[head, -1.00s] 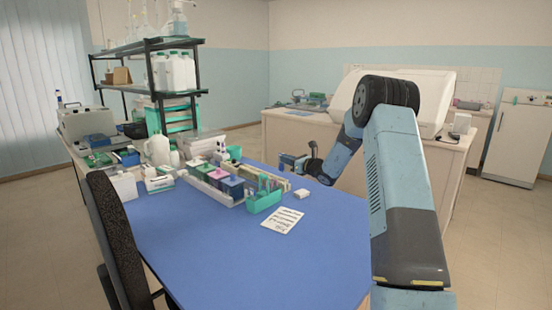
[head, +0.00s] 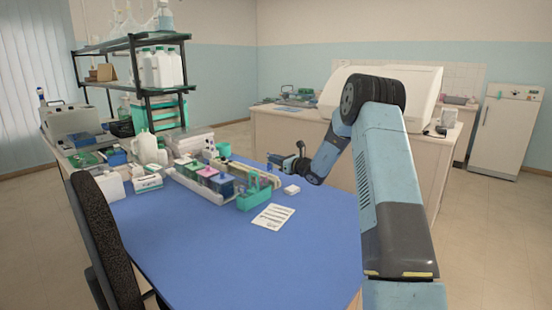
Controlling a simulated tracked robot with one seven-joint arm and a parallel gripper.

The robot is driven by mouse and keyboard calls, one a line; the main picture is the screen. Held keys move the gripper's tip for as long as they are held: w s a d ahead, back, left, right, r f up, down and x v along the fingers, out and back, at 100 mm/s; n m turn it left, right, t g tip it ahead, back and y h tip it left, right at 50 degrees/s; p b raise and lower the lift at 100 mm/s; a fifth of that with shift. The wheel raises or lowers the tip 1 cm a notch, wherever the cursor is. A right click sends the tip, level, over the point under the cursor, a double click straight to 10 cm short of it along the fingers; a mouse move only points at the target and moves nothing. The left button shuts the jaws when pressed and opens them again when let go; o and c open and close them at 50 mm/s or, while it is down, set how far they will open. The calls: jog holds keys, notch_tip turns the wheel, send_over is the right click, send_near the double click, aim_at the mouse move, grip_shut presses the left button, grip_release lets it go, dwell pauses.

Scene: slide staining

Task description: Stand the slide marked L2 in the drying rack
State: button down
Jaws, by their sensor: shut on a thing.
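My gripper (head: 274,159) is at the end of the blue arm, over the far right edge of the blue table. It is small in the head view. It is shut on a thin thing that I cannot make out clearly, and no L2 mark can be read. A long beige slotted rack (head: 262,172), possibly the drying rack, lies on the table just below and left of the gripper. A teal carrier with a handle (head: 254,196) stands in front of it. Slides in either are too small to tell apart.
A tray with coloured staining pots (head: 210,179) stands left of the carrier. A printed sheet (head: 273,216) and a small white block (head: 291,189) lie nearby. Bottles and boxes crowd the back left. The table's front is clear; a dark chair (head: 95,230) stands at its left.

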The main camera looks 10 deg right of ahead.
aim_at(272, 173)
jog(key=shift+f, duration=3.1)
jog(key=shift+a+f, duration=0.1)
jog(key=shift+f, duration=0.15)
jog(key=c, duration=1.1)
grip_release()
jog(key=shift+s+d+f, duration=0.1)
jog(key=shift+d, duration=0.1)
jog(key=v, duration=1.3)
jog(key=shift+s+d, duration=0.15)
jog(key=shift+s, duration=0.05)
